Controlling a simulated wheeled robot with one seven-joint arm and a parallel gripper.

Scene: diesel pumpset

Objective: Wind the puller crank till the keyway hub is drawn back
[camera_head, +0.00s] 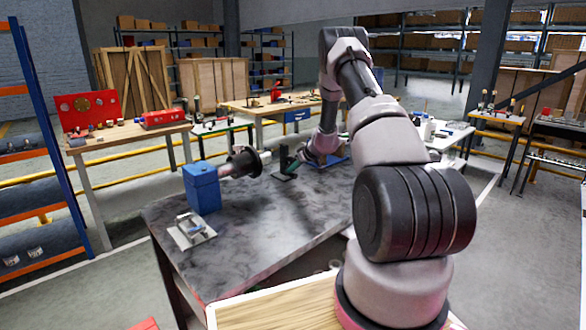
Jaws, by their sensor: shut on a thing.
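A blue block (202,188) stands upright on the dark grey bench. A pale shaft (228,171) runs from its right side to the dark round keyway hub (243,161). The hub sits at the shaft's right end, apart from the block. To its right is a small dark upright with a foot (284,164), which looks like the puller. My gripper (299,160) reaches in from the right, low and close beside this upright. It is shut on what looks like the puller crank; the crank is small and mostly hidden by the gripper, so its angle cannot be told.
A pale plate with a metal fixture (191,230) lies at the bench's front left. The dark bench top (270,228) is clear in front of the hub. My arm covers the bench's right side.

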